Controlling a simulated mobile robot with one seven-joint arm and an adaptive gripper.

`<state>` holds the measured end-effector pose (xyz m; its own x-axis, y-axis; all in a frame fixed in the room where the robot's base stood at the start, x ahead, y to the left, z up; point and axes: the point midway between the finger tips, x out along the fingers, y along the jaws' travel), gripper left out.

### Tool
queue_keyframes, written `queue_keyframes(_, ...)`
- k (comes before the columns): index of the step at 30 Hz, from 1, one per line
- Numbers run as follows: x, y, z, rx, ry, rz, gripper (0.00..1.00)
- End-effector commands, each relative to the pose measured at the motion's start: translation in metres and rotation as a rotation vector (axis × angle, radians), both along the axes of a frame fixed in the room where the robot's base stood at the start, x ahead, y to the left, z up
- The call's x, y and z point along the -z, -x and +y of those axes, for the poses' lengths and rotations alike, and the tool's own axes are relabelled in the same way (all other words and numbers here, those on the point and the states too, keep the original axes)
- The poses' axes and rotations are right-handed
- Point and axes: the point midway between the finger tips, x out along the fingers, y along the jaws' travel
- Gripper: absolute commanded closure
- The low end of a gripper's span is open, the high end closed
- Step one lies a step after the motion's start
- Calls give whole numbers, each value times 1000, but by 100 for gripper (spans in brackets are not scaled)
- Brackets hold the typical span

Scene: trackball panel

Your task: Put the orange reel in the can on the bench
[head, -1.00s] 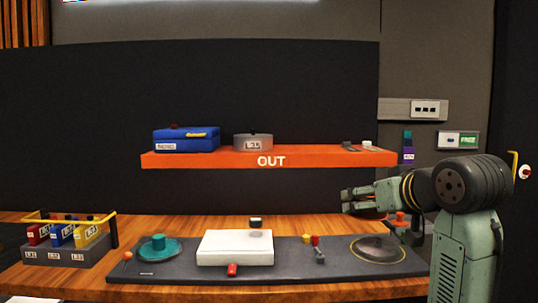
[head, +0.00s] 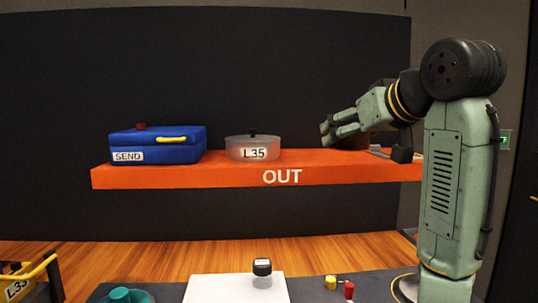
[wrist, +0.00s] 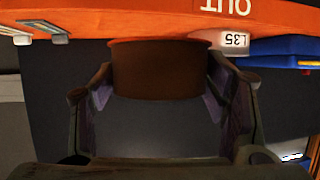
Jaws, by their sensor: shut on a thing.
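My gripper (head: 330,132) is raised at the right, level with the orange shelf. In the wrist view its two fingers are on either side of a wide, round, brown-orange thing (wrist: 155,72) with a brighter orange rim. I take it for the orange reel in shade. In the head view the gripper and wrist largely cover it. A round, greyish, lidded can labelled L35 (head: 253,148) stands upright on the shelf, left of my gripper. Its labelled side also shows in the wrist view (wrist: 233,40). I make out no can on the bench part in view.
The orange OUT shelf (head: 230,177) also bears a blue SEND case (head: 180,148) and flat grey items at its right end. Below, the wooden bench (head: 200,255) has a white box (head: 215,290), a teal reel (head: 125,296) and small coloured knobs. A yellow-handled rack (head: 40,270) is at far left.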

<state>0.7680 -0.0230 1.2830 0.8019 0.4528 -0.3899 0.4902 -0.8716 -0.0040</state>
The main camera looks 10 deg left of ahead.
Motion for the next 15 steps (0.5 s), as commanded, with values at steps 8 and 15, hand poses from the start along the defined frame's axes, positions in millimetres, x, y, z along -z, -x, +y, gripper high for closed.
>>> queue_keyframes(8, 0, -28, 3, -1, -2, 4, 62)
queue_keyframes(15, 4, -93, 10, 0, -1, 4, 62)
